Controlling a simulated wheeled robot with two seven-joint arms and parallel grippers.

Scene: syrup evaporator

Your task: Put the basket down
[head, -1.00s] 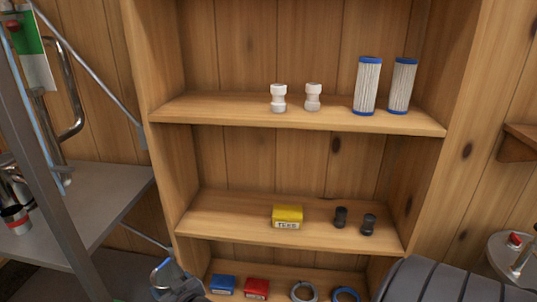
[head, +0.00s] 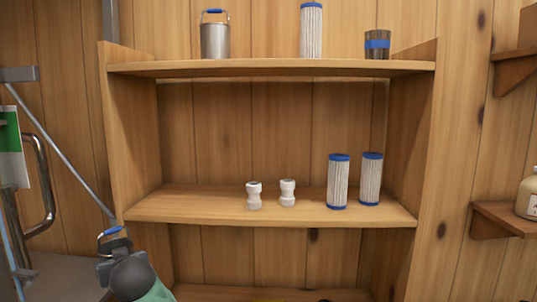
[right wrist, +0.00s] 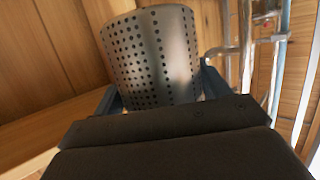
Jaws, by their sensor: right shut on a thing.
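The basket (right wrist: 150,50) is a grey metal cylinder pierced with small holes, seen close up in the right wrist view. My right gripper (right wrist: 160,88) is shut on it, with one finger on each side. In the head view, a handle with a blue grip (head: 109,233), apparently the basket's, shows at the lower left above a grey and green arm part. My left gripper is not in view.
A wooden shelf unit stands ahead. A metal rack (head: 12,200) stands left.

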